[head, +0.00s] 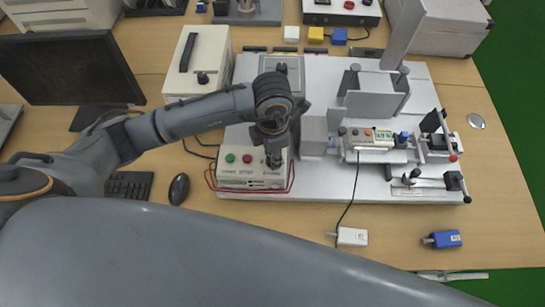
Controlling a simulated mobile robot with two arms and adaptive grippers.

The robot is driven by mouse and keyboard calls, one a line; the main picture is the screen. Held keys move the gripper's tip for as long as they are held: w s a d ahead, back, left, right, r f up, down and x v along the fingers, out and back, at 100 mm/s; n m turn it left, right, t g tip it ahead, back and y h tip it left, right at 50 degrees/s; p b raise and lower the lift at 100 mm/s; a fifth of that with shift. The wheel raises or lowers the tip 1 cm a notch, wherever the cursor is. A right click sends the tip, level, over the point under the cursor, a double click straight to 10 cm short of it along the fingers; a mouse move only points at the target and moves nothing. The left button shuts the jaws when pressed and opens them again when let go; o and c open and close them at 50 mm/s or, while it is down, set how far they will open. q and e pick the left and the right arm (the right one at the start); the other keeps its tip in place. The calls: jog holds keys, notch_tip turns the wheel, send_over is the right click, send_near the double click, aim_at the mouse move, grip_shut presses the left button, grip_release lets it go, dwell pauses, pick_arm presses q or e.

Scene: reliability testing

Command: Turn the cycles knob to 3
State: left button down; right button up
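A beige control box (252,181) stands at the front left of the white base plate, with a green button (230,158) and a red button (247,158) on its top. My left gripper (274,160) points down over the right part of this box, to the right of the red button. It covers the spot there, so the cycles knob is hidden or cannot be told from the dark fingertips. I cannot tell whether the fingers touch a knob, or whether they are open or shut. The knob's setting cannot be read. My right gripper is out of view.
A test rig with a small green display (384,137) and levers stands on the white plate (325,187) to the right. A beige instrument case (208,55), a monitor (70,70) and a mouse (179,188) are to the left. Red cables loop around the control box.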

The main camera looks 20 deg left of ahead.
pick_arm(q)
jog(key=m+b, duration=0.4)
jog(key=b, duration=0.1)
jog(key=m+b, duration=0.1)
jog(key=b, duration=0.2)
jog(key=shift+f+m, duration=0.25)
jog(key=shift+m, duration=0.15)
jog(key=shift+r+m+b, duration=0.25)
jog(key=shift+m+b, duration=0.65)
jog(key=shift+b, duration=0.35)
jog(key=c, duration=1)
grip_release()
notch_tip(320, 180, up, 12)
